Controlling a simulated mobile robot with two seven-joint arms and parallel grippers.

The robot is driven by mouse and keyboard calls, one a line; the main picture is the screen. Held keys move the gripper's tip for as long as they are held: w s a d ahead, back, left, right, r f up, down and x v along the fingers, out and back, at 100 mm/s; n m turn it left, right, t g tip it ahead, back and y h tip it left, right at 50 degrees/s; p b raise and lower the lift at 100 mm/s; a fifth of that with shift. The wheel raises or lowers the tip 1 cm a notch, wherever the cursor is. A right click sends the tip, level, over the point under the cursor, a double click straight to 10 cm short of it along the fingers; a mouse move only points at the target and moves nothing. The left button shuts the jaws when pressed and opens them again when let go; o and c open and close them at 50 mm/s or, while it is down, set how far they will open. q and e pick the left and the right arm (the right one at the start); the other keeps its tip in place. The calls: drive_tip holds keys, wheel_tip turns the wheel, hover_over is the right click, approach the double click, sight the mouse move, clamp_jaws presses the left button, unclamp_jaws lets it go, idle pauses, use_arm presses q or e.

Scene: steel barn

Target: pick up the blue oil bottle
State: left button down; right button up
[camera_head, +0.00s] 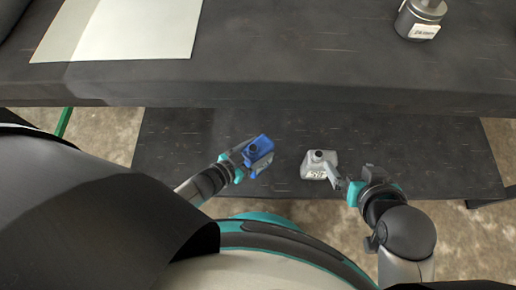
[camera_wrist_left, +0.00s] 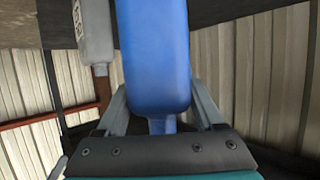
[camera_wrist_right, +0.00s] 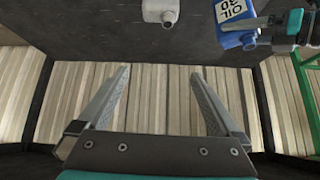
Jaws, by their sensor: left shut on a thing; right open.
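The blue oil bottle (camera_head: 262,144) is in my left gripper (camera_head: 246,158), over the lower dark surface in the head view. In the left wrist view the blue bottle (camera_wrist_left: 155,60) fills the middle between both fingers, which are shut on it. The right wrist view shows the blue bottle (camera_wrist_right: 233,14) with a white label reading "OIL", gripped by my left fingers. I cannot tell whether its base touches the surface. My right gripper (camera_head: 342,180) is open and empty, close to a grey bottle (camera_head: 319,164).
The grey bottle also shows in the left wrist view (camera_wrist_left: 95,30) and the right wrist view (camera_wrist_right: 160,10). A dark upper tabletop (camera_head: 290,65) holds a pale sheet (camera_head: 125,30) and a labelled grey container (camera_head: 418,20). Its edge overhangs the lower surface (camera_head: 420,150).

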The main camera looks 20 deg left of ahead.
sight(257, 147)
use_arm(q)
wheel_tip(257, 147, up, 3)
drive_tip(key=shift+r+p, duration=0.15)
drive_tip(key=shift+p, duration=0.85)
use_arm(e)
drive_tip(key=s+d+g+h, duration=0.2)
drive_tip(key=s+d+g, duration=0.1)
drive_tip(key=s+d, duration=0.1)
use_arm(q)
wheel_tip(257, 147, up, 5)
drive_tip(key=p, duration=0.3)
drive_tip(key=shift+f, duration=0.2)
wheel_tip(257, 147, up, 6)
drive_tip(key=p, duration=0.4)
drive_tip(key=shift+r+p, duration=0.15)
drive_tip(key=shift+p, duration=0.15)
use_arm(e)
drive_tip(key=s+d+f+g, duration=0.1)
drive_tip(key=s+f, duration=0.3)
drive_tip(key=f, duration=1.1)
drive_tip(key=shift+f+g, duration=0.4)
drive_tip(key=shift+g, duration=0.4)
drive_tip(key=shift+s+d, duration=0.15)
drive_tip(key=shift+s, duration=0.05)
